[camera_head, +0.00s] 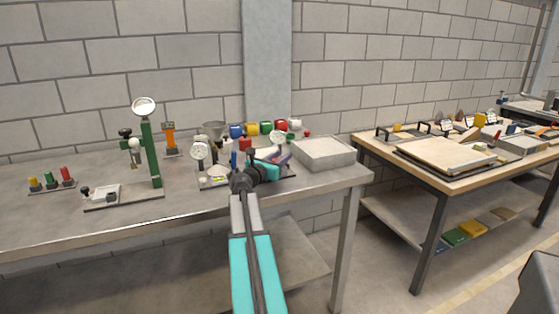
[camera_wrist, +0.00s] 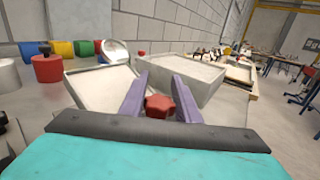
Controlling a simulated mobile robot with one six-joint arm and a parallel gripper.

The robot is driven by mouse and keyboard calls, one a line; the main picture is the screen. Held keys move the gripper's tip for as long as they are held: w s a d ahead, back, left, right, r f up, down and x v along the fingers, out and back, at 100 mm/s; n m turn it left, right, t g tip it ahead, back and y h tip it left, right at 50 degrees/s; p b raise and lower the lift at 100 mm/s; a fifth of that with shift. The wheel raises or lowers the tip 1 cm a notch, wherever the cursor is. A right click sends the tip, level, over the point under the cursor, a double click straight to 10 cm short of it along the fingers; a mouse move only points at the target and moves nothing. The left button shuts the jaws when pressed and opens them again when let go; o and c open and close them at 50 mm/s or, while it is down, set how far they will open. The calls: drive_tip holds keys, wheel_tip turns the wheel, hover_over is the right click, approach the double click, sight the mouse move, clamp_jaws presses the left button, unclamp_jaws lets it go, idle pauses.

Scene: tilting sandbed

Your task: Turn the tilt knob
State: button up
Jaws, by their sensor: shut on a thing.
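The tilt knob (camera_wrist: 158,105) is red and lobed. In the wrist view it sits between the two purple fingers of my gripper (camera_wrist: 156,100), which are shut on it. A shallow pale tray (camera_wrist: 98,88), which looks like the sandbed, stands just left of the fingers and appears tilted. In the head view my gripper (camera_head: 283,159) is over the right part of the bench, at the right end of a small rig. My arm and wrist hide much of the rig and the knob there.
A pale open box (camera_head: 323,152) stands close to the right of my gripper. Several coloured pots (camera_head: 252,129) stand behind. A green stand (camera_head: 151,155) and a white dial (camera_head: 198,152) are to the left. The bench's right edge (camera_head: 368,176) is near; a second table (camera_head: 472,168) stands beyond a gap.

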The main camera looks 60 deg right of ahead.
drive_tip(key=m+g+b, duration=0.1)
drive_tip(key=g, duration=0.1)
drive_tip(key=m+g+y, duration=0.1)
drive_tip(key=m+g, duration=0.1)
drive_tip(key=s+m+g+b, duration=0.1)
drive_tip(key=g, duration=0.1)
drive_tip(key=shift+g+b, duration=0.3)
drive_tip(key=shift+g, duration=0.1)
drive_tip(key=shift+s+a+m+g+y+b, duration=0.2)
drive_tip(key=shift+m+g+y+b, duration=0.15)
drive_tip(key=shift+m+g, duration=0.25)
drive_tip(key=shift+s+a+m+g+y+b, duration=0.1)
drive_tip(key=shift+s+m+g+y+b, duration=0.15)
drive_tip(key=shift+m+g+y, duration=0.3)
drive_tip(key=shift+g, duration=0.35)
drive_tip(key=o, duration=1)
drive_tip(key=shift+o, duration=0.2)
drive_tip(key=shift+r, duration=0.1)
